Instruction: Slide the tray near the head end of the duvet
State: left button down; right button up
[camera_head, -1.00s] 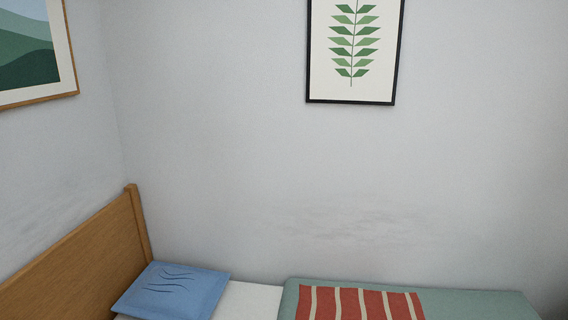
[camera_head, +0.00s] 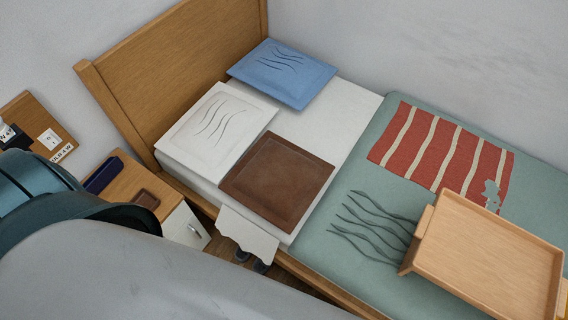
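A light wooden tray (camera_head: 490,250) with raised rims lies on the green duvet (camera_head: 345,215), towards the right of the view. Its left end has a raised handle. Its right end is partly cut off by the frame. The duvet covers the right part of the bed, and its head-side edge runs across the bed beside the bare white sheet (camera_head: 345,118). The wooden headboard (camera_head: 170,70) stands at the upper left. Neither of my grippers is in view.
A blue pillow (camera_head: 283,74), a white pillow (camera_head: 217,128) and a brown square cushion (camera_head: 277,180) lie between headboard and duvet. A red striped blanket (camera_head: 440,150) lies on the duvet behind the tray. A nightstand (camera_head: 160,190) stands left of the bed.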

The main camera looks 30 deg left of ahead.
aim_at(502, 269)
jog(key=z, duration=1.35)
